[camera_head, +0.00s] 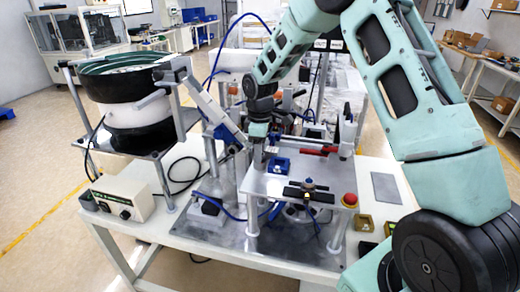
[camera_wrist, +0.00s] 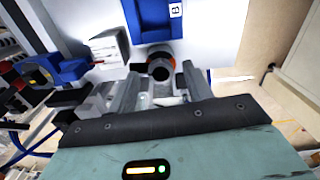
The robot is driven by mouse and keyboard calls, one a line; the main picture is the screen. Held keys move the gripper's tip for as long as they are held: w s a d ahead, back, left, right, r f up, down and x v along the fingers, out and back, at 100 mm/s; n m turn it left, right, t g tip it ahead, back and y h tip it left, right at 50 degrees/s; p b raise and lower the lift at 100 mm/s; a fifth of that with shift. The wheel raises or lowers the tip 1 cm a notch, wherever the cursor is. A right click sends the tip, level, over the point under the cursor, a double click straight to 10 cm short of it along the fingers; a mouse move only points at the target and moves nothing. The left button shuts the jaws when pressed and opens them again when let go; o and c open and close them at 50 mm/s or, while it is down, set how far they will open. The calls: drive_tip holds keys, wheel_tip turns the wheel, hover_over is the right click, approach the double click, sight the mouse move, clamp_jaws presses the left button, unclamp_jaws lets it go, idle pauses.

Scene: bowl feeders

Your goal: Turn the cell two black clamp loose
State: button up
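My gripper (camera_head: 258,138) points down at the left edge of the raised metal plate, beside a blue block. In the wrist view my gripper (camera_wrist: 162,88) has its two fingers spread apart. A dark round part (camera_wrist: 160,68) with a grey centre and an orange-red edge shows between and just beyond the fingertips. I cannot tell if it touches them or if it is the black clamp. A black bar (camera_head: 308,195) with a round knob on top lies at the plate's front. The number of the cell is not readable.
The blue block (camera_head: 280,165) also shows in the wrist view (camera_wrist: 153,22) with a small label. A bowl feeder (camera_head: 122,85) stands left. The metal plate (camera_head: 262,187) has bare room at front left.

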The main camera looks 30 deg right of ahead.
wheel_tip(320, 180, up, 17)
drive_tip(key=b, duration=0.4)
drive_tip(key=shift+r, duration=0.2)
idle(0.4)
drive_tip(key=s+a+f+b, duration=0.1)
drive_tip(key=s+a+f, duration=0.2)
drive_tip(key=s+a, duration=0.5)
drive_tip(key=s+a+f+b, duration=0.1)
drive_tip(key=s+a+f, duration=0.1)
drive_tip(key=s+a, duration=0.6)
drive_tip(key=s+a+f+m, duration=0.1)
drive_tip(key=s+a+f, duration=0.2)
drive_tip(key=s, duration=0.6)
drive_tip(key=s+a+f+m, duration=0.1)
drive_tip(key=s+a+f, duration=0.2)
drive_tip(key=s, duration=0.7)
wheel_tip(320, 180, down, 2)
drive_tip(key=shift+s+f+y+b, duration=0.1)
drive_tip(key=shift+s+y+b, duration=0.2)
drive_tip(key=shift+b, duration=0.15)
